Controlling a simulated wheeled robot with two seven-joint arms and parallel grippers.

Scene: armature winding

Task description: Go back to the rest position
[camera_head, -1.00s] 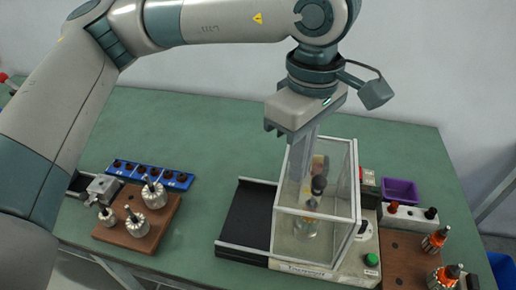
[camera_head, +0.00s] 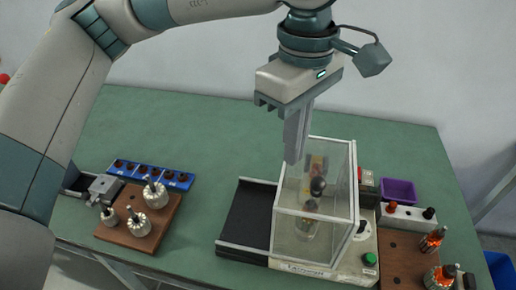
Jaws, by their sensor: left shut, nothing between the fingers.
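My left gripper (camera_head: 294,160) points down above the table, just left of the top of a clear box-shaped guard (camera_head: 316,205). Its fingers are together and hold nothing. The guard stands on the winding machine (camera_head: 322,268), and an armature with a dark knob (camera_head: 317,187) shows through its clear walls. My right gripper is not in view.
A brown board (camera_head: 167,219) with several bare armatures and a blue strip (camera_head: 180,181) of dark parts lie at left. A purple bin (camera_head: 398,190) and a brown board (camera_head: 388,265) with orange-wound armatures are at right. The back left table (camera_head: 180,130) is clear.

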